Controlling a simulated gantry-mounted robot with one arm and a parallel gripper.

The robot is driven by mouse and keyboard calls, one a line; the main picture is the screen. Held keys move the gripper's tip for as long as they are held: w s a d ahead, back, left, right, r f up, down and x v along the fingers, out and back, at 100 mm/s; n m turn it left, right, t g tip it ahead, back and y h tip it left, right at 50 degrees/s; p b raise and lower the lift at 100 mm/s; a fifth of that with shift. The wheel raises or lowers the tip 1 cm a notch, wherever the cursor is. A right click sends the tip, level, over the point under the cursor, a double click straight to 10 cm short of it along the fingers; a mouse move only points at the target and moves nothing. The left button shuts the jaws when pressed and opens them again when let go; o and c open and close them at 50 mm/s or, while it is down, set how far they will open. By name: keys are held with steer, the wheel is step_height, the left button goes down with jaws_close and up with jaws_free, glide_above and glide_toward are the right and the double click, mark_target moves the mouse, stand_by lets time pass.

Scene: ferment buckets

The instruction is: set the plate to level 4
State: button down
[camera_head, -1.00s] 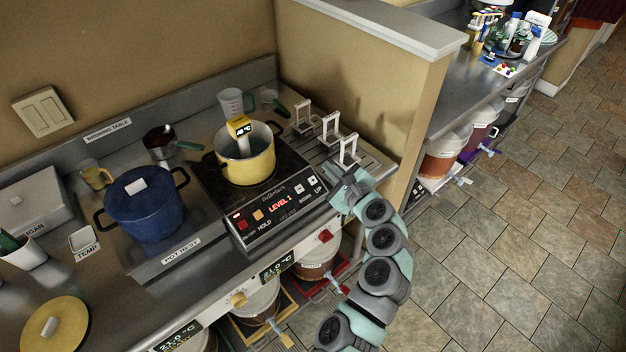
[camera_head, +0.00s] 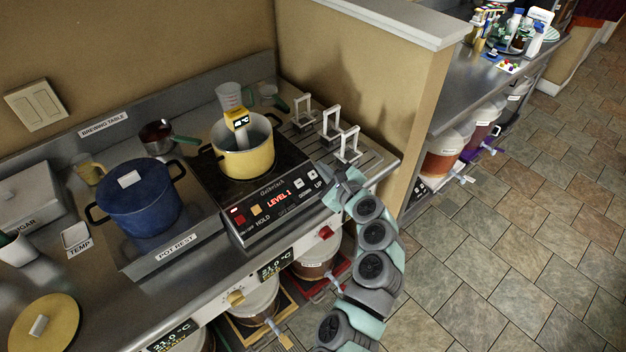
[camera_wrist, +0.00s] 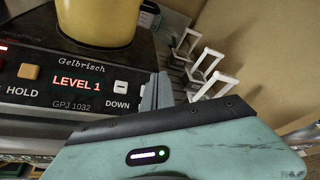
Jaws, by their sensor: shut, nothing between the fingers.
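The hot plate (camera_head: 233,203) stands on the brewing table. Its red display (camera_head: 279,200) reads LEVEL 1, as it also does in the wrist view (camera_wrist: 77,83). The DOWN button (camera_head: 299,184) and UP button (camera_head: 312,175) are at the panel's right end. In the wrist view the DOWN button (camera_wrist: 121,88) shows, and UP is hidden behind my gripper. A yellow pot (camera_head: 244,157) sits on the plate with a yellow thermometer (camera_head: 237,120) at it. My gripper (camera_head: 329,173) is shut and empty, its tips close to the panel's UP end. I cannot tell if they touch.
A blue pot (camera_head: 143,205) stands on the pot rest at left. White upright frames (camera_head: 348,145) stand on a slatted rack to the right of the plate, near my gripper. A partition wall (camera_head: 395,100) rises behind. Buckets with taps (camera_head: 258,300) sit below the table.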

mark_target(313, 175)
steer(key=shift+w+a+f+b, duration=0.15)
steer(key=shift+w+f+b, duration=0.1)
steer(key=shift+f, duration=0.25)
steer(key=shift+w+a+f+b, duration=0.15)
steer(key=shift+w+a+f, duration=0.05)
steer(key=shift+f, duration=0.35)
steer(key=shift+w+a+f+b, duration=0.15)
steer(key=shift+w+f+b, duration=0.1)
steer(key=shift+f, duration=0.25)
steer(key=shift+f, duration=0.1)
stand_by(0.8)
steer(key=shift+w+a+f, duration=0.15)
steer(key=shift+f, duration=0.1)
steer(key=shift+w+a+f, duration=0.15)
steer(key=shift+f, duration=0.25)
stand_by(0.6)
steer(key=shift+s+d+r+p, duration=0.2)
steer(key=shift+r+p, duration=0.1)
steer(key=shift+r, duration=0.1)
steer(key=shift+s+d+r+p, duration=0.1)
steer(key=shift+s+r+p, duration=0.05)
steer(key=shift+r+p, duration=0.2)
steer(key=shift+r, duration=0.1)
stand_by(0.5)
steer(key=shift+w+a+f, duration=0.2)
steer(key=shift+f, duration=0.3)
